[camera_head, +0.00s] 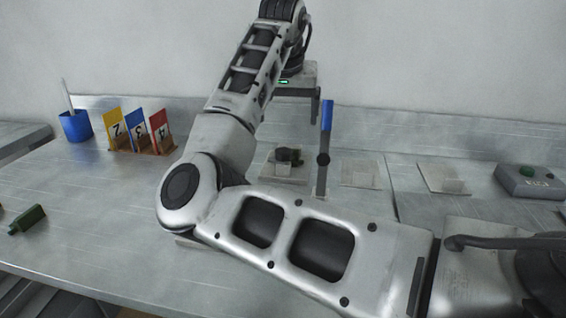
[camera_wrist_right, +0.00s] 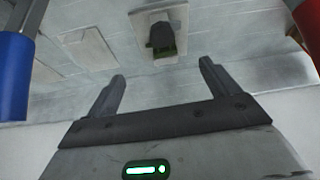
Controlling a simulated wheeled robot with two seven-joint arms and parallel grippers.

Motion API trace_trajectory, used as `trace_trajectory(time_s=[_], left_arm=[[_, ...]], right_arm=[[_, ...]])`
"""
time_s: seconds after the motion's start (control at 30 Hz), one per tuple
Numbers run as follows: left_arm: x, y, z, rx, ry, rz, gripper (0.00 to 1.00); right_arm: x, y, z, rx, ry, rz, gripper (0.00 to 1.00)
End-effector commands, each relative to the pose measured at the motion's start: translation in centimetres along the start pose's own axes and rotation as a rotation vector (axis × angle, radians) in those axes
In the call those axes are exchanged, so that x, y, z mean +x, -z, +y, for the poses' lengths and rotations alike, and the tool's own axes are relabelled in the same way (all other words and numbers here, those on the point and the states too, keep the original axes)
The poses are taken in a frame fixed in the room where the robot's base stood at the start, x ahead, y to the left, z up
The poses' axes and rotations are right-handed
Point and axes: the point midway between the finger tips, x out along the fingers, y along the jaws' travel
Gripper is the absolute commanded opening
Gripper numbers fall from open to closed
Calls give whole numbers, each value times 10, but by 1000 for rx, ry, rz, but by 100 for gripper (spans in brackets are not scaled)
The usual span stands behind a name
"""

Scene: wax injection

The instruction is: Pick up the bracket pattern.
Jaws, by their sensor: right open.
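A small dark green piece (camera_head: 289,156), apparently the bracket pattern, sits on a pale square plate (camera_head: 270,175) near the middle of the bench. In the right wrist view, the dark piece (camera_wrist_right: 162,36) shows on its plate beyond the fingers. My right gripper (camera_head: 298,100) is above and behind it in the head view, pointing down. Its two grey fingers (camera_wrist_right: 161,72) are apart, with nothing between them. My arm hides part of the bench in front of the plate. My left gripper is not in view.
A blue-handled upright (camera_head: 327,116) stands right of the plate; a red one (camera_wrist_right: 307,25) shows in the wrist view. Two pale plates (camera_head: 360,170) (camera_head: 436,177) and a grey button box (camera_head: 530,181) lie right. Numbered cards (camera_head: 137,130), a blue cup (camera_head: 75,126) and a green block (camera_head: 27,219) are left.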

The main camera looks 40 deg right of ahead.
Motion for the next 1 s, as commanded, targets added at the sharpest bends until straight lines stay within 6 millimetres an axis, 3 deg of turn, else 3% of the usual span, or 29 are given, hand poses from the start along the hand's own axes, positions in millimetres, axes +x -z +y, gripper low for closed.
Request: trace_trajectory(time_s=[0.3,0.63,0.83,1.0], left_arm=[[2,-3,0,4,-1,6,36],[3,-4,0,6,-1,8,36],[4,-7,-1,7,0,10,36],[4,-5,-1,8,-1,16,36]], right_arm=[[68,0,0,-1,-1,-4,87],[97,2,1,0,-1,-3,87],[127,8,1,0,-1,-3,87],[140,8,1,1,-1,-1,87]])
